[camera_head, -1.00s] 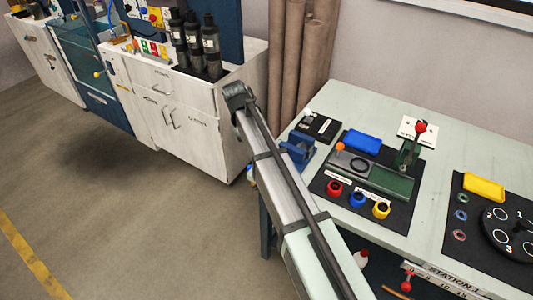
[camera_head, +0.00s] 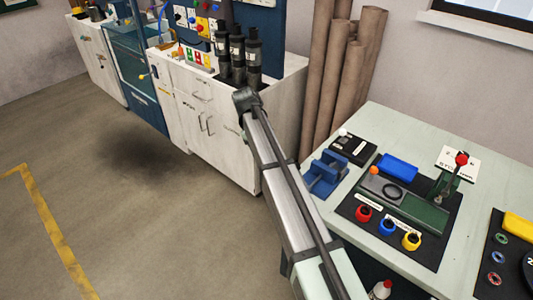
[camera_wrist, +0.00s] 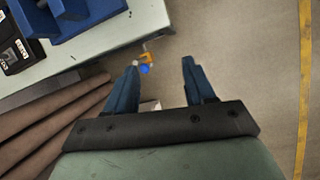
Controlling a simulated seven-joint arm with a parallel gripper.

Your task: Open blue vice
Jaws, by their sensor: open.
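The blue vice (camera_head: 324,175) sits at the left edge of the pale green table, just right of my arm in the head view. Part of it also shows at the top left of the wrist view (camera_wrist: 72,18). A small orange piece with a blue ball end (camera_wrist: 146,62) sticks out by the table edge near the vice. I cannot tell whether it belongs to the vice. My gripper (camera_wrist: 160,66) is open and empty, its two blue fingers apart, with floor showing between them. The orange piece appears near the left fingertip; contact cannot be told.
A black box (camera_head: 352,147) sits behind the vice. A dark mat (camera_head: 432,252) with a green press and coloured cups lies to its right. Brown rolls (camera_head: 350,75) stand against the wall. A white cabinet (camera_head: 285,115) is at the back. Open floor lies left.

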